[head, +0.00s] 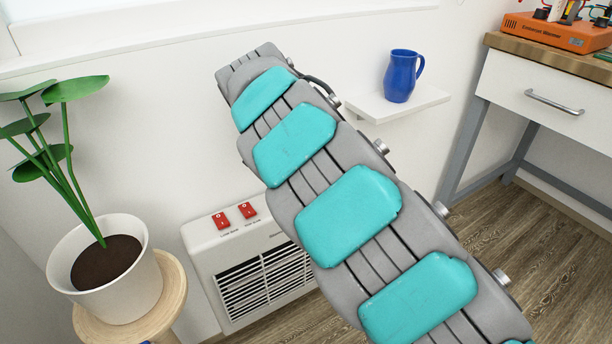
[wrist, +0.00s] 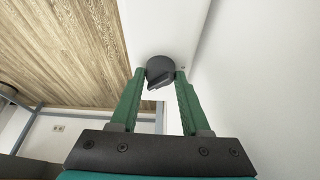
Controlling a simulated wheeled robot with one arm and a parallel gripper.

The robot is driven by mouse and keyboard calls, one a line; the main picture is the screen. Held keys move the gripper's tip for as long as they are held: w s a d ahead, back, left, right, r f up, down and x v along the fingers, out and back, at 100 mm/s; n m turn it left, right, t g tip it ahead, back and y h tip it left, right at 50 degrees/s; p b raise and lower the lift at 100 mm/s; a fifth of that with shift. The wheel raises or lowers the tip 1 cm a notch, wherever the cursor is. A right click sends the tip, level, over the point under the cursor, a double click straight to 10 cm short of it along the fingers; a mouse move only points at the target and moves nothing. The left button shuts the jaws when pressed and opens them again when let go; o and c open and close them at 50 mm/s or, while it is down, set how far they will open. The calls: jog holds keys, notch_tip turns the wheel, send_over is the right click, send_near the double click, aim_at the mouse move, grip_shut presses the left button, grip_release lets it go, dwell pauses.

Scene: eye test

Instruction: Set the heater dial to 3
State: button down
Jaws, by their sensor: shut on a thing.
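The white heater (head: 255,262) stands low against the wall in the head view, with two red switches (head: 234,214) on its top and a slatted grille on its front. My arm covers its right part, and the dial is hidden there. In the wrist view the dark grey dial (wrist: 159,68) sits on the heater's white top (wrist: 162,28). My gripper (wrist: 160,75), with green fingers, is shut on the dial, one finger on each side. The dial's numbers and setting cannot be read. My gripper is hidden in the head view.
A potted plant (head: 105,270) on a round wooden stool (head: 172,290) stands left of the heater. A blue mug (head: 402,76) sits on a white wall shelf (head: 425,100). A workbench (head: 545,85) with an orange device (head: 560,32) is at the right.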

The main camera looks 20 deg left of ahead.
jog(key=shift+c, duration=1.9)
grip_release()
jog(key=v, duration=0.7)
jog(key=shift+r, duration=0.4)
